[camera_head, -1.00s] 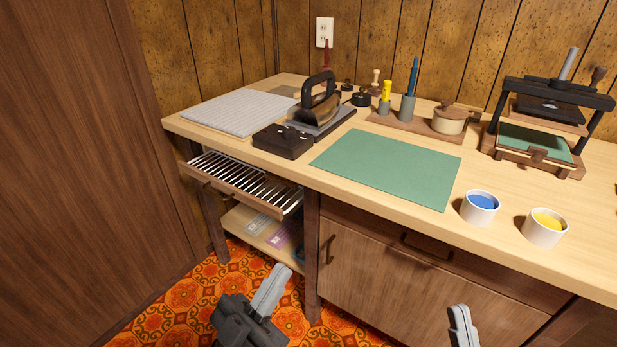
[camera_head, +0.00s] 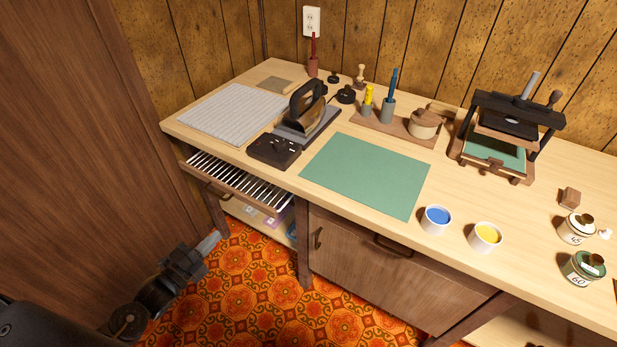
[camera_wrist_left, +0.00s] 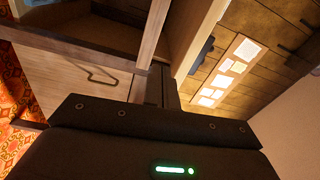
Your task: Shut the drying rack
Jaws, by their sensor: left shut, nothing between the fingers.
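The drying rack (camera_head: 240,184) is a wood-framed drawer with pale metal bars, under the left end of the worktop. It stands pulled out past the table edge, with a dark handle (camera_head: 216,193) on its front. My left gripper (camera_head: 215,240) is in front of and below the rack's left end, near the left wooden panel. Its fingers are together and empty, apart from the rack in the picture. In the left wrist view its dark housing (camera_wrist_left: 150,130) fills the lower part. My right gripper is out of view.
A wooden panel (camera_head: 80,130) stands close on the left. Below the rack is a shelf (camera_head: 245,215) with small packets. A cabinet door (camera_head: 380,265) is to the right. The worktop (camera_head: 450,180) holds an iron (camera_head: 308,108), paint cups and a press. The patterned floor in front is clear.

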